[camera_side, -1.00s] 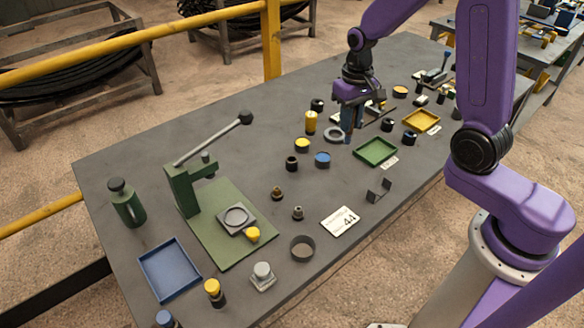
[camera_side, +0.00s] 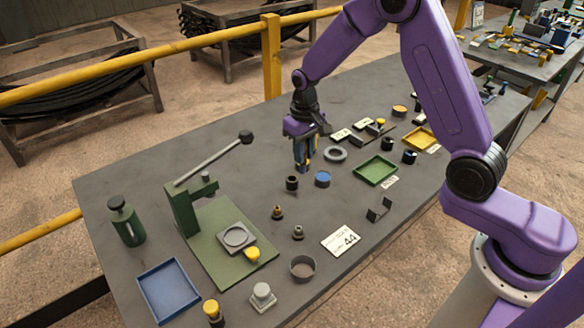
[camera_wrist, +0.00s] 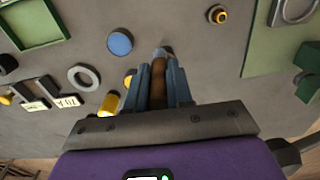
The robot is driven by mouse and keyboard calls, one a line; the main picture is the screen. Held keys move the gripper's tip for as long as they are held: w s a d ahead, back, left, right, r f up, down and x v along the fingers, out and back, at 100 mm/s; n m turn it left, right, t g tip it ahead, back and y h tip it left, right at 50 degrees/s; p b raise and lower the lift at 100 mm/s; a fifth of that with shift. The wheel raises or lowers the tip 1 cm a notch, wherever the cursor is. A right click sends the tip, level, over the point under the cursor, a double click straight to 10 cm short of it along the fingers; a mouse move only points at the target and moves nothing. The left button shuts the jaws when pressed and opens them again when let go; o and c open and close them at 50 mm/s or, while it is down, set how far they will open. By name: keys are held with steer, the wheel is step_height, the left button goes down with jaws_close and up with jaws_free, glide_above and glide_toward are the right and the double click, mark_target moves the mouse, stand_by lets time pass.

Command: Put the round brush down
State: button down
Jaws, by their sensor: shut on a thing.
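My gripper (camera_side: 304,168) is low over the middle of the table, its blue fingers just behind the small black cup (camera_side: 291,183). In the wrist view my gripper (camera_wrist: 160,85) is shut on the round brush (camera_wrist: 158,82), whose brown handle shows upright between the fingers. A greyish round end shows beyond the fingers; I cannot tell whether it is the brush tip or a part behind it. In the side view the fingers mostly hide the brush. I cannot tell whether it touches the table.
A blue disc (camera_side: 322,179) lies close to the right of the fingers, and a grey ring (camera_side: 335,154) lies farther right. A green tray (camera_side: 375,170) is beyond. A green lever press (camera_side: 185,195) stands to the left. Bare table lies between press and gripper.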

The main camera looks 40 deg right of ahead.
steer(key=shift+w+a+f, duration=0.1)
steer(key=shift+w+f, duration=0.55)
steer(key=shift+f, duration=0.65)
steer(key=shift+w+a+f, duration=0.1)
steer(key=shift+w+f, duration=0.6)
steer(key=shift+f, duration=0.6)
steer(key=shift+w+a+f, duration=0.1)
steer(key=shift+w+f, duration=0.55)
steer(key=shift+f, duration=0.65)
steer(key=shift+f, duration=0.1)
steer(key=c, duration=1)
jaws_free()
